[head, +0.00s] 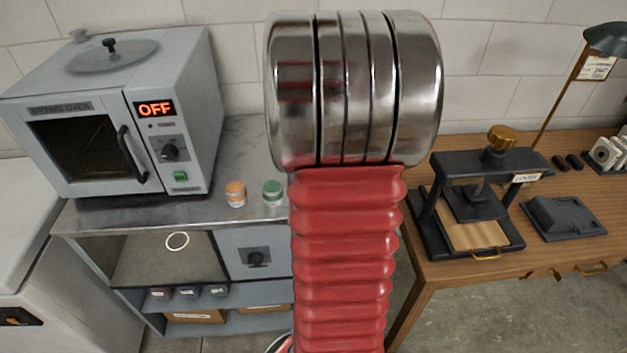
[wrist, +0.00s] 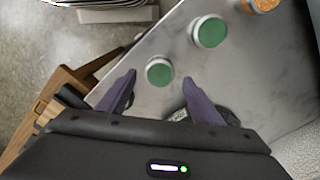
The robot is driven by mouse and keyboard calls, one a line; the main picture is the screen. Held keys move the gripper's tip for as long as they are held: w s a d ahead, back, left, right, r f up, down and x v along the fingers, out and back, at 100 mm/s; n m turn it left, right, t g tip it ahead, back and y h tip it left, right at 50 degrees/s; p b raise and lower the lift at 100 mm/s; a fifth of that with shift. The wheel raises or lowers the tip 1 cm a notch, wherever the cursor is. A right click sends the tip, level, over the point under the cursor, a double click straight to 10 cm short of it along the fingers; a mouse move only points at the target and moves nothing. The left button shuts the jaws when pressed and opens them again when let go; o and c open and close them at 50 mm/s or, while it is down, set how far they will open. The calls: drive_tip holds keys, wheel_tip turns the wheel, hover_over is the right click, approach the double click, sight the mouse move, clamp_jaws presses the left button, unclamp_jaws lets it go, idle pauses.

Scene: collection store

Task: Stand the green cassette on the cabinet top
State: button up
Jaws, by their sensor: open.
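A small white round canister with a green lid, seemingly a green cassette (head: 272,192), stands upright on the grey cabinet top (head: 245,150) in the head view. The wrist view shows two green-lidded canisters on the cabinet top (wrist: 150,105): a smaller-looking one (wrist: 158,72) between my fingertips in the picture, and a larger-looking one (wrist: 209,31) beyond my right finger. I cannot tell which matches the head view. My gripper (wrist: 159,80) is open with nothing held; its height above the top is unclear. My arm hides it in the head view.
An orange-lidded canister (head: 236,193) stands beside the green one. A drying oven (head: 125,115) occupies the left of the cabinet top. A wooden table (head: 450,275) with a black press (head: 475,200) is at right. A partly hidden round object (wrist: 178,114) lies near my right finger.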

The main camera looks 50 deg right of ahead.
wheel_tip(320, 180, up, 7)
drive_tip(key=shift+r, duration=0.15)
idle(0.9)
drive_tip(key=w+a+r+n+t+h, duration=0.15)
drive_tip(key=a+n, duration=0.35)
drive_tip(key=a, duration=0.5)
drive_tip(key=w+a+r+n+t, duration=0.15)
drive_tip(key=a+n, duration=0.35)
drive_tip(key=a, duration=0.6)
drive_tip(key=s+a+n+t, duration=0.1)
drive_tip(key=s+a+n, duration=0.1)
drive_tip(key=a+n, duration=0.3)
drive_tip(key=s+a+f+n+t+y, duration=0.1)
drive_tip(key=a+n, duration=0.3)
drive_tip(key=a, duration=0.6)
drive_tip(key=shift+s+a+f+n+t, duration=0.3)
drive_tip(key=shift+s+a+n, duration=0.1)
drive_tip(key=shift+s, duration=0.5)
drive_tip(key=shift+y, duration=0.25)
